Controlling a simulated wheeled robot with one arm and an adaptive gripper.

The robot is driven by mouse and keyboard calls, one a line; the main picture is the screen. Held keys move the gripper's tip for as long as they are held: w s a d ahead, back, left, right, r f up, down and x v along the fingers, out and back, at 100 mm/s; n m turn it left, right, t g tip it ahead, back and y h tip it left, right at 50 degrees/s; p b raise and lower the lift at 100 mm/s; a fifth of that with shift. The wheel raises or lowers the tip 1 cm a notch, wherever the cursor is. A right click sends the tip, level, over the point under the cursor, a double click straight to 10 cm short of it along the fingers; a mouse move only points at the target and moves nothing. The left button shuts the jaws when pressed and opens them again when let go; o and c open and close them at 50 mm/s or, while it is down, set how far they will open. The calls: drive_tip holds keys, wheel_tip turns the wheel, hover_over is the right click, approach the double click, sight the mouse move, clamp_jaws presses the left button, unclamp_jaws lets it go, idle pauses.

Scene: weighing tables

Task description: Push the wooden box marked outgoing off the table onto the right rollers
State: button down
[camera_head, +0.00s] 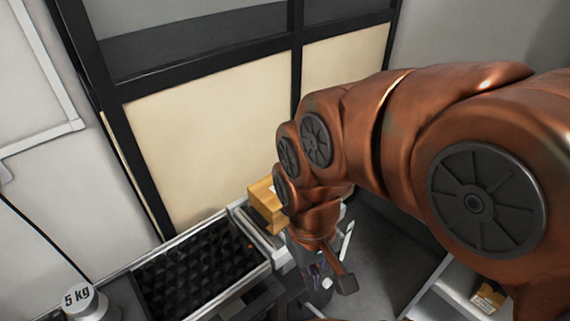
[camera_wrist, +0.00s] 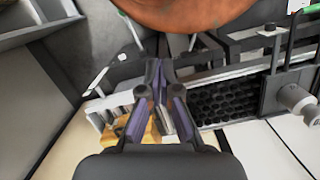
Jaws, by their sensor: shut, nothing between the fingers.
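A yellow-brown wooden box (camera_head: 264,207) stands at the far end of a grey metal-edged surface in the head view, partly hidden by my arm. I cannot read any marking on it. In the wrist view, a yellow-brown box (camera_wrist: 146,128) shows behind my fingers, mostly hidden. My gripper (camera_head: 322,283) points down, to the right of and nearer than the box in the head view. In the wrist view, my gripper (camera_wrist: 161,68) is shut with nothing between its fingers. I cannot tell whether it touches anything.
A black bumpy bed (camera_head: 198,276) in a metal frame lies left of the box and shows in the wrist view (camera_wrist: 224,102). A 5 kg weight (camera_head: 84,303) stands at lower left. A small brown box (camera_head: 487,297) sits at lower right. Grey floor (camera_head: 385,258) shows between.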

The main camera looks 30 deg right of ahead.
drive_tip(key=w+d+m, duration=0.4)
drive_tip(key=w+d, duration=0.1)
drive_tip(key=w, duration=0.6)
drive_tip(key=w+d+m, duration=0.3)
drive_tip(key=w+d, duration=0.1)
drive_tip(key=w, duration=0.8)
drive_tip(key=w+d+f+m+t+b, duration=0.15)
drive_tip(key=w+d+f+m, duration=0.3)
drive_tip(key=w+d, duration=0.55)
drive_tip(key=w+d+f+m, duration=0.3)
drive_tip(key=w+d+f, duration=0.1)
drive_tip(key=d, duration=0.4)
drive_tip(key=shift+m, duration=0.25)
drive_tip(key=f+p, duration=0.1)
drive_tip(key=f, duration=0.2)
drive_tip(key=a+f+p, duration=0.1)
drive_tip(key=f, duration=0.2)
drive_tip(key=a+f+p, duration=0.1)
drive_tip(key=f, duration=0.2)
drive_tip(key=shift+s+a+f, duration=0.1)
drive_tip(key=shift+f, duration=0.2)
drive_tip(key=shift+s+a+f+p, duration=0.2)
drive_tip(key=shift+a+p, duration=0.25)
drive_tip(key=shift+a, duration=0.2)
